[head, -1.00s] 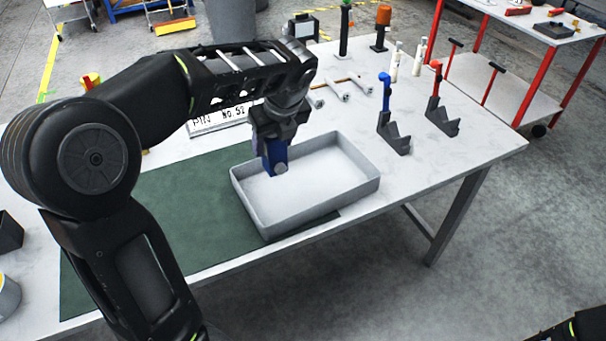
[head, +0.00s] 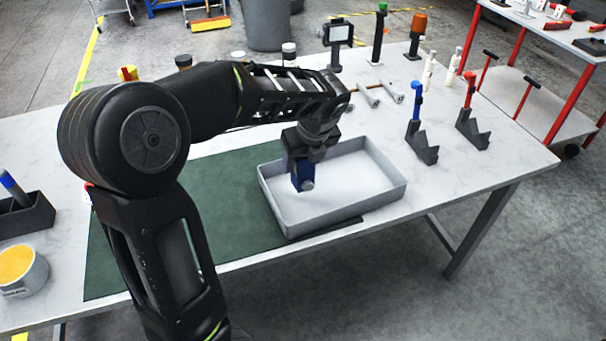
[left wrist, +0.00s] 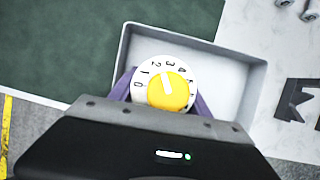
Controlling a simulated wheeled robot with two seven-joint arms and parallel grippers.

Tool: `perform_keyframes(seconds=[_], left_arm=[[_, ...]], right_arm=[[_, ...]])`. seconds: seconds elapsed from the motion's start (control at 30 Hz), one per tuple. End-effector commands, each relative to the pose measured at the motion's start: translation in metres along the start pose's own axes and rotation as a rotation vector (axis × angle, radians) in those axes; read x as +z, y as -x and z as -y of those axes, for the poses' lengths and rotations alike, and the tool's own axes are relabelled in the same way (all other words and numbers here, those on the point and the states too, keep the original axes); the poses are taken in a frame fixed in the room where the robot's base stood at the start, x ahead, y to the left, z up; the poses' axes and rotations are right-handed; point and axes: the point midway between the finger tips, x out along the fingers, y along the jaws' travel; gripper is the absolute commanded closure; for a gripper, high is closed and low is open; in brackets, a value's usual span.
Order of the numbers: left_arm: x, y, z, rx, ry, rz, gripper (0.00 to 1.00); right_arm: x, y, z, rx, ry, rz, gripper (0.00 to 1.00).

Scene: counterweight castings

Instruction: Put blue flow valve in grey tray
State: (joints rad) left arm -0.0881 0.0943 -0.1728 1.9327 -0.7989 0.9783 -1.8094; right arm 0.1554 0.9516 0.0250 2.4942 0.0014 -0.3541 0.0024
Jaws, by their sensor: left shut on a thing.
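The blue flow valve (head: 302,176) has a blue body with a silver end. In the left wrist view its yellow knob (left wrist: 168,90) sits on a white numbered dial. My left gripper (head: 304,158) is shut on the valve and points down, hiding its upper part in the head view. The valve hangs over the left part of the grey tray (head: 345,211). I cannot tell whether it touches the tray floor. The tray looks otherwise empty and also shows in the left wrist view (left wrist: 228,53). My right gripper is out of view.
The tray lies partly on a green mat (head: 235,235). Blue-handled (head: 417,120) and red-handled (head: 470,105) tools stand in dark holders to its right. Metal fittings (head: 380,93) lie behind it. A yellow-topped can (head: 20,270) stands at left. The table's right front is clear.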

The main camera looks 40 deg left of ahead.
Motion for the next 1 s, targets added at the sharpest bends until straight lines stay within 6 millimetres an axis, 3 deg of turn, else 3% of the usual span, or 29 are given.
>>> perform_keyframes(seconds=[0.4,0.8,0.83,1.0], left_arm=[[-0.018,-0.043,0.000,0.000,-0.002,0.001,1.00],[-0.019,-0.048,0.001,-0.002,0.000,0.002,1.00],[-0.020,-0.049,0.000,0.000,0.000,0.000,0.43],[-0.020,-0.048,0.000,0.000,-0.001,0.000,0.29]], right_arm=[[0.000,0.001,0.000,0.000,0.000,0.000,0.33],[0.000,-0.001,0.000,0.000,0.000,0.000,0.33],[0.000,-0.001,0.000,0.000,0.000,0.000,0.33],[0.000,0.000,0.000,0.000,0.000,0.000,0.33]])
